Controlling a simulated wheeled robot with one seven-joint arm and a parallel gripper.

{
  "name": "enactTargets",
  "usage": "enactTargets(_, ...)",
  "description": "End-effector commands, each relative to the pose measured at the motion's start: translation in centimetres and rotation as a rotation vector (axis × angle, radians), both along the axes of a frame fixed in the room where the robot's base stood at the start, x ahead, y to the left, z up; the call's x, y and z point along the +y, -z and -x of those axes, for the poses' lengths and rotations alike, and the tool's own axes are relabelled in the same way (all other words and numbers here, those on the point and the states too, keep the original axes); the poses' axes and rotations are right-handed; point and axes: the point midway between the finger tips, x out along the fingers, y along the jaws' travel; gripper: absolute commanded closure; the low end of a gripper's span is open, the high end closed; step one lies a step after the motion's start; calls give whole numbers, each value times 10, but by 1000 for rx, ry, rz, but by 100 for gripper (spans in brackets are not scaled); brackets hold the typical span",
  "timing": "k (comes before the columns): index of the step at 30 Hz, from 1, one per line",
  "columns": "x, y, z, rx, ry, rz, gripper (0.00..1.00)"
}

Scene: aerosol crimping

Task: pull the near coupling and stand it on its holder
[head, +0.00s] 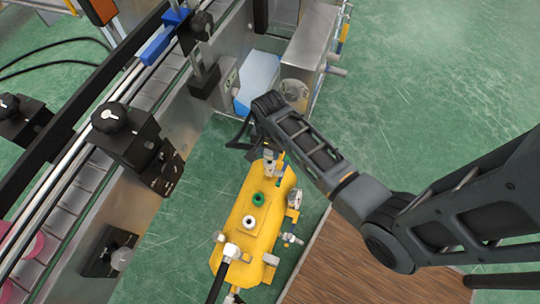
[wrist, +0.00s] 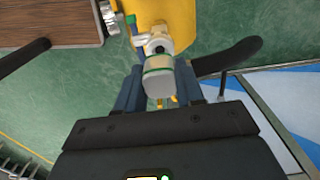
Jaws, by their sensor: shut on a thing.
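My gripper (head: 266,146) is at the far end of the yellow unit (head: 237,238) in the head view. It is shut on a pale grey coupling with a green band (wrist: 158,80); in the wrist view the dark blue fingers lie on both sides of it. The coupling's front end meets a metal fitting at the edge of the yellow unit; I cannot tell whether they are joined. A second coupling (head: 230,251) with a black hose sits at the unit's other end. A green ring (head: 258,199) and a white ring (head: 249,221) stand on top; I cannot tell which is the holder.
A conveyor machine with black knobs (head: 109,118) runs along the left. A steel box (head: 311,45) stands at the back beyond my gripper. A wooden board (head: 340,268) lies right of the unit, under my arm. Green floor is open at upper right.

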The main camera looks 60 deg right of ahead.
Motion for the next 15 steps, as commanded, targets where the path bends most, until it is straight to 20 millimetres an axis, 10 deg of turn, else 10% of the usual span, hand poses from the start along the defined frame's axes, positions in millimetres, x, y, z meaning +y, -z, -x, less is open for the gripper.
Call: enactTargets(15,0,-19,0,-1,0,0,100)
